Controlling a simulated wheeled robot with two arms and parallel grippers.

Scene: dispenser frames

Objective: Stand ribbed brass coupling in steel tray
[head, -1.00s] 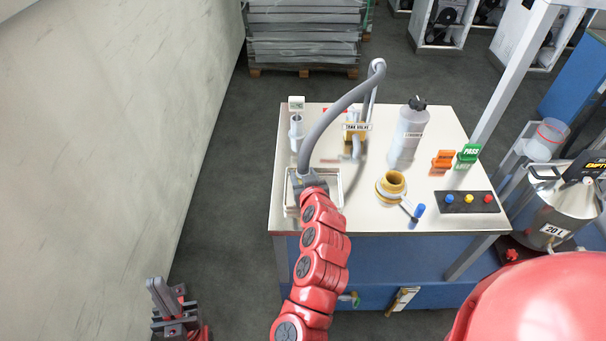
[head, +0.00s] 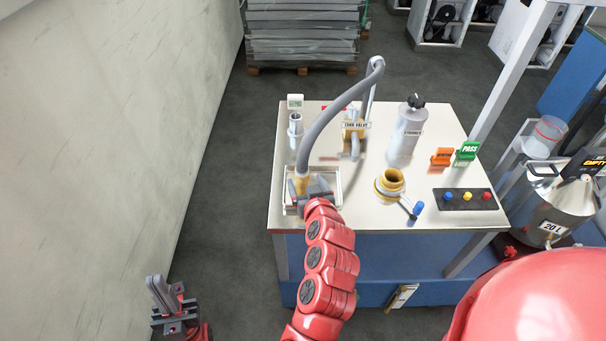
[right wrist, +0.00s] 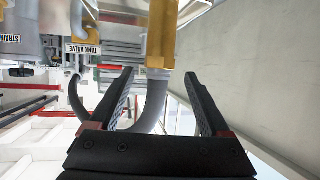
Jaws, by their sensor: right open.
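The ribbed brass coupling (head: 302,183) is on the end of the grey hose and looks upright within the steel tray (head: 340,180). Its lower end is partly hidden behind my right gripper. My right gripper (head: 316,186) is open beside it, over the tray's front part. In the right wrist view the brass coupling (right wrist: 162,35) and hose appear beyond the open fingertips (right wrist: 158,74), with nothing clamped between them. My left gripper (head: 167,295) hangs low at the lower left, away from the table; its finger gap is unclear.
The grey hose (head: 335,112) arches from a stand behind the tray. A yellow-collared open fitting (head: 390,184), a grey bottle (head: 406,135), a button panel (head: 466,199) and a tank valve (head: 354,135) stand on the table. Bare tabletop lies right of the tray.

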